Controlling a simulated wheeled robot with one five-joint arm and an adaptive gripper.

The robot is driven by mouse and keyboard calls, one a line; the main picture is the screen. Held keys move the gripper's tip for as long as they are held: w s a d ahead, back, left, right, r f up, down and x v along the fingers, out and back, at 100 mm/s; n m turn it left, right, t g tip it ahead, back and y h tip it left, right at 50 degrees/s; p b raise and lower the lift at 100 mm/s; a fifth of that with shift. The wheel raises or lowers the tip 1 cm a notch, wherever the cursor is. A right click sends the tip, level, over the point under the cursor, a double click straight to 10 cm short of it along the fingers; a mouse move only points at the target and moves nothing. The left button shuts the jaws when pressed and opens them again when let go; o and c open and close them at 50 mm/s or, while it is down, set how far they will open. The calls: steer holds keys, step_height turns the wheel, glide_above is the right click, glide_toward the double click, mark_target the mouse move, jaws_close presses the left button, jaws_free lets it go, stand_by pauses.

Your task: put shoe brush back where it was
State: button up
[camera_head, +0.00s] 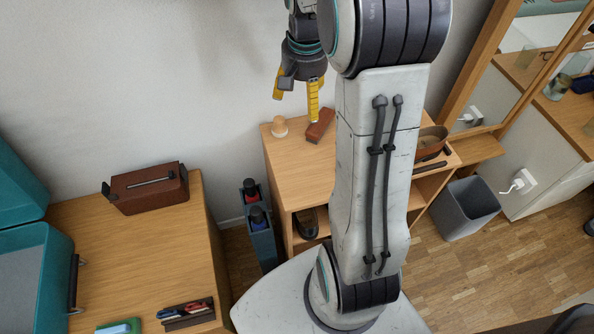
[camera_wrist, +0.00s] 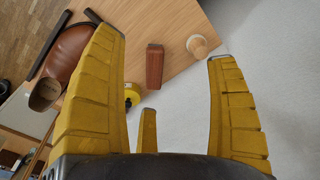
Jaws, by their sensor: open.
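The shoe brush, apparently the reddish-brown block (camera_head: 321,125), lies on top of the wooden cabinet (camera_head: 296,165) near its back edge. In the wrist view the brush (camera_wrist: 154,66) lies between my spread fingers, farther from the camera than they are. My gripper (camera_head: 296,108) is open and empty, pointing down above the back of the cabinet. Its yellow fingers also frame the wrist view (camera_wrist: 166,50). In the head view one fingertip appears close to the brush; I cannot tell whether it touches. My arm hides the cabinet's right part.
A pale wooden knob-like item (camera_head: 279,127) stands left of the brush. A grey bin (camera_head: 466,210) stands on the floor. A brown box (camera_head: 147,189) sits on the left cabinet.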

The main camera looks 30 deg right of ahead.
steer(key=s+a+n, duration=0.4)
steer(key=s+a, duration=0.2)
steer(key=s, duration=0.3)
steer(key=s+a+r+n+t, duration=0.1)
steer(key=s+a+n, duration=0.3)
steer(key=s, duration=0.5)
steer(key=shift+a, duration=1.35)
step_height(320, 180, up, 18)
steer(key=t+p, duration=0.1)
steer(key=p, duration=1.5)
steer(key=shift+s+r+p, duration=0.15)
steer(key=shift+r+p, duration=0.05)
steer(key=shift+p, duration=0.15)
